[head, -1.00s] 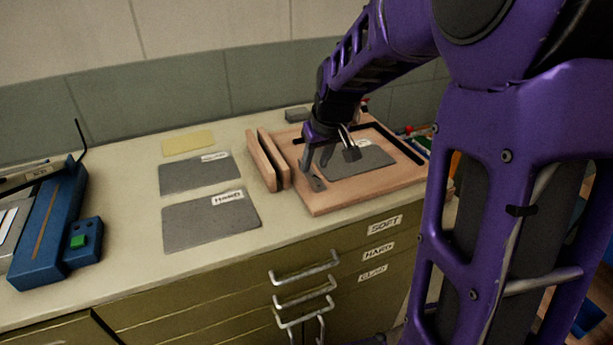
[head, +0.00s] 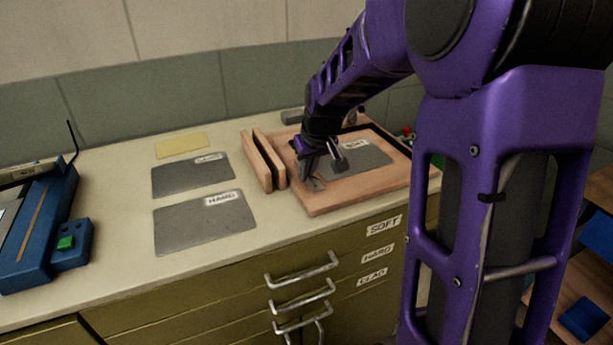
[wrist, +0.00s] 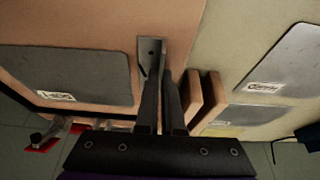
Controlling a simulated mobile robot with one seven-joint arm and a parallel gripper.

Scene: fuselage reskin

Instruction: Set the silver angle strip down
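The silver angle strip (head: 316,185) is a small grey metal piece with a hole, at the near left corner of the wooden board (head: 345,198). In the wrist view the strip (wrist: 148,55) lies at the fingertips, over the board's edge strip beside the grey sheet. My gripper (head: 311,172) points down at it. In the wrist view my gripper's two dark fingers (wrist: 163,82) are close together, with the strip's raised edge appearing between their tips. The fingers hide part of the strip. It looks at or very near the board surface; exact contact is unclear.
A labelled grey sheet (head: 360,160) lies on the board. Two upright wooden blocks (head: 263,160) stand just left of it. Further left lie two grey sheets (head: 205,222) (head: 192,176) and a yellow sheet (head: 181,145). A blue machine (head: 42,230) is at the far left.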

